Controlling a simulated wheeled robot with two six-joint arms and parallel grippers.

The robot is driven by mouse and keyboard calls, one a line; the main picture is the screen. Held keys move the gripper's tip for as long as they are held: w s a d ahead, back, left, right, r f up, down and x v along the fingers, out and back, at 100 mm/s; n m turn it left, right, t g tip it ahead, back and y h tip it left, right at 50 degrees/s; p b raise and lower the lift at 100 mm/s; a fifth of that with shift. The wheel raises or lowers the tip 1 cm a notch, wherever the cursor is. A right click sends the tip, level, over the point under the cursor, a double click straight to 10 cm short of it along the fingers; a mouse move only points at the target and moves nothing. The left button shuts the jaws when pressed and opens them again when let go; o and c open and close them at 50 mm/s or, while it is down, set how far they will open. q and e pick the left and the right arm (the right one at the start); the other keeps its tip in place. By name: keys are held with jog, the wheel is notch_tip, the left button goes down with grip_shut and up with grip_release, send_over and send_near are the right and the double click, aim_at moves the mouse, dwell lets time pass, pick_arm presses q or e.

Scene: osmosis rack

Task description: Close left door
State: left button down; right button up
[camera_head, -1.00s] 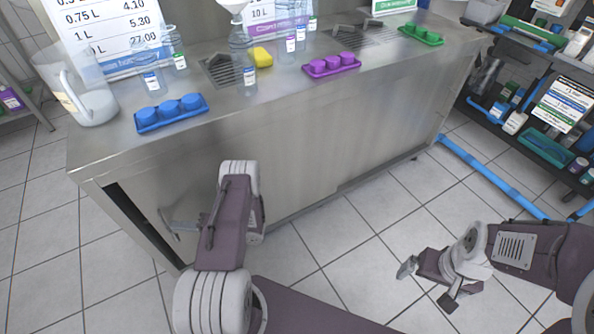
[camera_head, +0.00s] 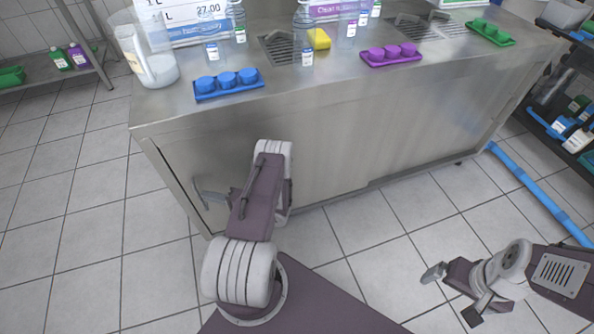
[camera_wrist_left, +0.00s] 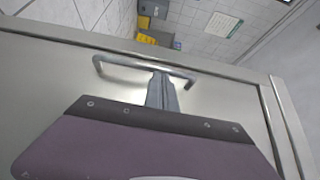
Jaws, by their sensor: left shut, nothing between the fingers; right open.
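The left door (camera_wrist_left: 225,102) is a steel panel with a bar handle (camera_wrist_left: 112,62) in the left wrist view. It sits within or close against the cabinet frame (camera_wrist_left: 282,115); I cannot tell whether it is fully flush. My left gripper (camera_head: 207,194) is at this end. Its fingers (camera_wrist_left: 162,88) are shut and empty, pointing at the handle; contact is unclear. My right gripper (camera_head: 451,294) is open and empty over the floor, away from the cabinet.
On the cabinet top are a blue tray (camera_head: 230,92), a purple tray (camera_head: 391,63), a green tray (camera_head: 492,40), a jug (camera_head: 160,70) and bottles. A blue pipe (camera_head: 540,190) lies on the floor at right. A shelf (camera_head: 50,75) stands at far left. Tiled floor at left is clear.

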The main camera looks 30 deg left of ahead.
pick_arm(q)
jog(key=shift+r, duration=0.15)
jog(key=w+a+v, duration=0.1)
jog(key=w+v, duration=0.1)
jog(key=v, duration=1)
jog(key=shift+w+d, duration=0.45)
jog(key=shift+w, duration=0.05)
